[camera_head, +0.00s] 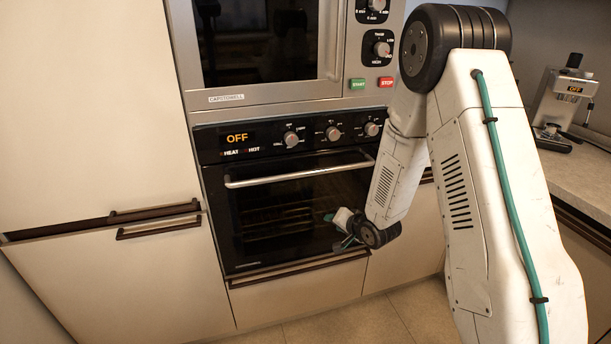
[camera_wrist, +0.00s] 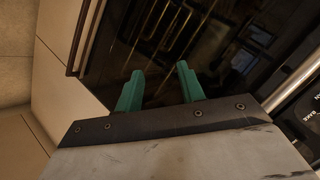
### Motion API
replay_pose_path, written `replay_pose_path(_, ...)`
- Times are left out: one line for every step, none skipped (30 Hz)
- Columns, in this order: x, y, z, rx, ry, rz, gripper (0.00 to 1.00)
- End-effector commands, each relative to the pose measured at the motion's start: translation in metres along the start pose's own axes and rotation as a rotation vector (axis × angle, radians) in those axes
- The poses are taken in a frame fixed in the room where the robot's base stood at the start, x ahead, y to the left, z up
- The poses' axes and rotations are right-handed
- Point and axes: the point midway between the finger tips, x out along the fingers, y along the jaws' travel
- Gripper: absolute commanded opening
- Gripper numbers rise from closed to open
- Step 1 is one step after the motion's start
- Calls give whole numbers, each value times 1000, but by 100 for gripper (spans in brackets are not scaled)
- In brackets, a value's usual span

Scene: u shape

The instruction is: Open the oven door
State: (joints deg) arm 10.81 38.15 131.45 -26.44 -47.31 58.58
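The oven (camera_head: 295,195) is built in at the middle of the head view, with its black glass door closed. A silver bar handle (camera_head: 298,174) runs across the top of the door; it also shows at the right edge of the wrist view (camera_wrist: 293,90). My gripper (camera_head: 340,230) is in front of the lower right part of the door, below the handle and apart from it. In the wrist view, the two teal fingers of my gripper (camera_wrist: 160,85) are spread, with nothing between them. The dark door glass (camera_wrist: 215,45) lies beyond them.
A microwave (camera_head: 265,50) sits above the oven, and a control panel (camera_head: 290,136) reads OFF. A drawer with a dark handle (camera_head: 298,269) is below the oven. A coffee machine (camera_head: 562,100) stands on the right counter (camera_head: 585,165). Floor (camera_head: 390,320) is clear in front.

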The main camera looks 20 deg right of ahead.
Motion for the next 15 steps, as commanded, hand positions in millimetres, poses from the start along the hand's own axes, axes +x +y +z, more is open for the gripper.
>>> replay_pose_path(7,-7,0,63,26,-91,39)
replay_pose_path(9,-15,-2,105,45,-155,39)
replay_pose_path(10,-28,-6,159,64,-243,39)
replay_pose_path(9,-38,-9,197,78,-309,39)
replay_pose_path(6,-48,-13,234,87,-373,39)
replay_pose_path(1,-63,-20,279,100,-459,39)
replay_pose_path(-5,-74,-26,308,107,-519,39)
replay_pose_path(-10,-83,-30,337,110,-573,39)
replay_pose_path(-16,-93,-35,373,111,-636,39)
replay_pose_path(-21,-99,-38,397,111,-676,39)
replay_pose_path(-25,-103,-40,419,109,-710,39)
replay_pose_path(-30,-108,-42,445,106,-745,39)
replay_pose_path(-33,-111,-44,462,103,-766,39)
replay_pose_path(-34,-113,-45,478,101,-781,39)
replay_pose_path(-35,-115,-46,492,97,-791,39)
